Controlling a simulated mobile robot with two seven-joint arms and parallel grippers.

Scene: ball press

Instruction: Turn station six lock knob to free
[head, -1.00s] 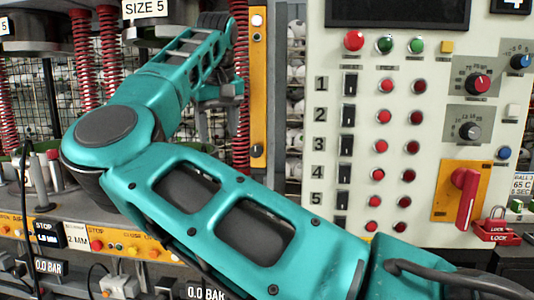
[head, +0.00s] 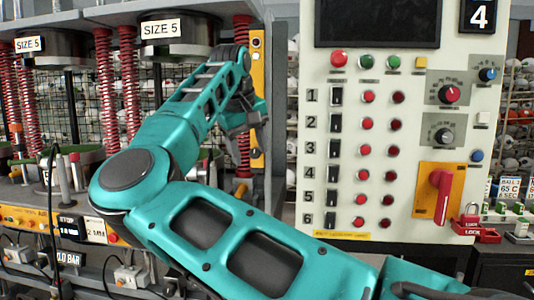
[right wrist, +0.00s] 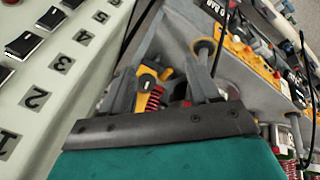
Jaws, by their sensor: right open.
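The station six lock knob (head: 331,219) is a small black switch beside the number 6, lowest in the left column of the white panel (head: 312,165). Its exact setting is too small to read. My right gripper (head: 248,125) is left of the panel, apart from the knob, and pointing downward. In the right wrist view my right gripper (right wrist: 160,80) is open, with nothing held between its fingers. Panel numbers 1 to 5 and several black knobs (right wrist: 25,45) show at left there; the six knob is out of that view. My left gripper is not in view.
A yellow plate with a red handle (head: 440,190) and a red padlock (head: 467,222) are at the panel's lower right. A grey post with a yellow strip (head: 257,70) stands beside my gripper. Press stations with red springs (head: 106,85) fill the left.

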